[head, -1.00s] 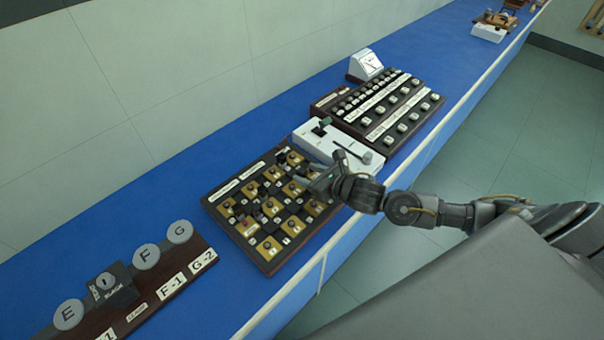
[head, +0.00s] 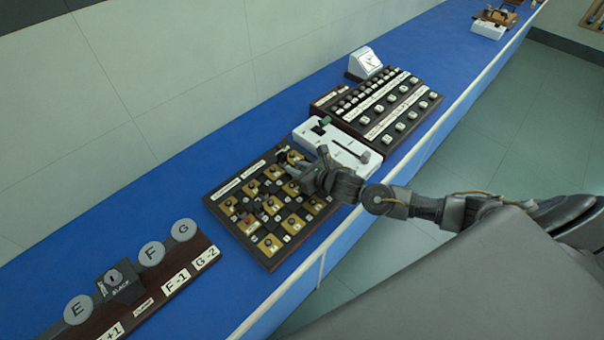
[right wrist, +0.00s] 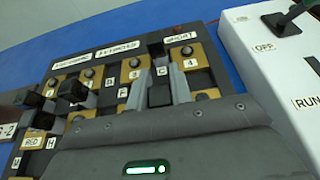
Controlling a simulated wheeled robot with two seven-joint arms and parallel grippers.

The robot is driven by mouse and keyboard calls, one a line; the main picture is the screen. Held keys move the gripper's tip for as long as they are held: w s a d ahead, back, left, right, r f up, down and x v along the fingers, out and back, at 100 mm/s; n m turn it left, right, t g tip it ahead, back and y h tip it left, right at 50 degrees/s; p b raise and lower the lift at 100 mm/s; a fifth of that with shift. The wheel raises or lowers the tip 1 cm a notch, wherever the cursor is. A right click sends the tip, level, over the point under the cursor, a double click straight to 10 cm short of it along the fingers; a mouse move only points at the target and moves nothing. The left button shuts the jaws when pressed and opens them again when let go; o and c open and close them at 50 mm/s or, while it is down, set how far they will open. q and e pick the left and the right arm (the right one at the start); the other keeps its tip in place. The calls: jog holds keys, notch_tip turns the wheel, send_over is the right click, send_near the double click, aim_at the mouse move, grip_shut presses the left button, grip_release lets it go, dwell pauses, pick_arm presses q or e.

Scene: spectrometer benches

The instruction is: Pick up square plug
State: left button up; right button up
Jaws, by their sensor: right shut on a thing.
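The plug board (head: 262,262) is a dark board with gold squares, black plugs and small letter and number labels, lying on the blue bench. In the head view my right gripper (head: 298,168) reaches in from the right over the upper right part of this board. In the right wrist view the gripper is shut on a black square plug (right wrist: 160,95), which sits between the two grey fingers near the labels C and 4. The plug's lower end is hidden, so I cannot tell whether it is clear of the board. My left gripper is not in view.
A white switch box (head: 343,147) with a lever stands right beside the board. Other black plugs (right wrist: 72,90) stand on the board to the left. A dark panel of knobs (head: 392,112) and a white meter (head: 364,62) lie beyond. Blue bench (head: 170,205) is free at left.

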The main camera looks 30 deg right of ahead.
grip_shut()
jog(key=shift+r, duration=0.55)
jog(key=s+d+r+b, duration=0.1)
jog(key=s+r, duration=1.1)
jog(key=s, duration=0.2)
jog(key=shift+d, duration=0.1)
